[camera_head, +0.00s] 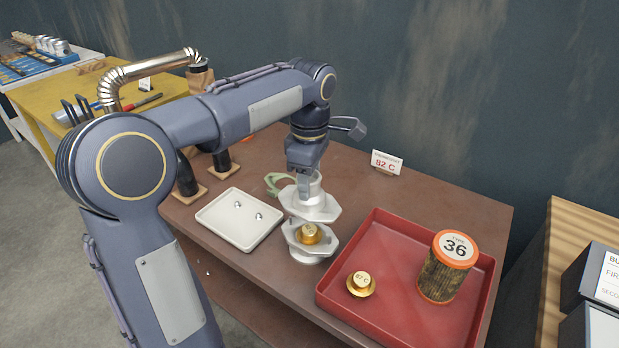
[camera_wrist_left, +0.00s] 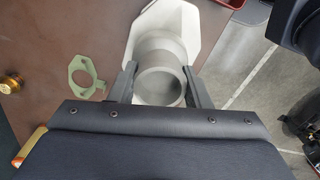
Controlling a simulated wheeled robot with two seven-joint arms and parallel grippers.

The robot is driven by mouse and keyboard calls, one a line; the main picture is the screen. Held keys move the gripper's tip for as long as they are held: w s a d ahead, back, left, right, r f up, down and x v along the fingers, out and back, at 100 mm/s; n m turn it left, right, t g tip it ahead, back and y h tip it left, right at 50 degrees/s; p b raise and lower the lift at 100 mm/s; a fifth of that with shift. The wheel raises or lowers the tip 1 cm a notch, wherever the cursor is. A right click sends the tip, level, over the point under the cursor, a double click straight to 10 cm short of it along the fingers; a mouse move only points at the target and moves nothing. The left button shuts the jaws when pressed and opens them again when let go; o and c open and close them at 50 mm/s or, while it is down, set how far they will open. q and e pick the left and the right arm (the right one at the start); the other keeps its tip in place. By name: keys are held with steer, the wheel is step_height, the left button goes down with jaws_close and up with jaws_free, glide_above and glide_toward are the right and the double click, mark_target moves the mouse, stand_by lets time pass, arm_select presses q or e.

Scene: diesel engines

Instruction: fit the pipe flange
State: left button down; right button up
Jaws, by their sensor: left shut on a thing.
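My left gripper (camera_head: 305,188) is shut on the pipe flange (camera_head: 312,210), a pale grey casting with a tube neck and a flat plate. In the left wrist view, the fingers grip the neck of the pipe flange (camera_wrist_left: 160,70) from both sides. The flange is held above and slightly behind a matching grey housing (camera_head: 308,255) on the table, with a visible gap. A brass thermostat (camera_head: 309,234) sits in the housing. A green gasket (camera_head: 277,182) lies on the table, left of the flange; it also shows in the left wrist view (camera_wrist_left: 93,83).
A white tray (camera_head: 240,237) with two small bolts is to the left. A red tray (camera_head: 338,282) at right holds a second brass thermostat (camera_head: 361,284) and an orange-capped filter (camera_head: 447,268). A card (camera_head: 387,163) reading 82 C stands at the back. The table between is mostly clear.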

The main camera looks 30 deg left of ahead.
arm_select(q)
steer(key=shift+f+b, duration=1.35)
steer(key=shift+f, duration=0.6)
steer(key=shift+r, duration=0.15)
steer(key=shift+f, duration=0.2)
steer(key=shift+f, duration=0.2)
steer(key=shift+f+b, duration=0.9)
steer(key=shift+f, duration=0.3)
steer(key=shift+f, duration=0.35)
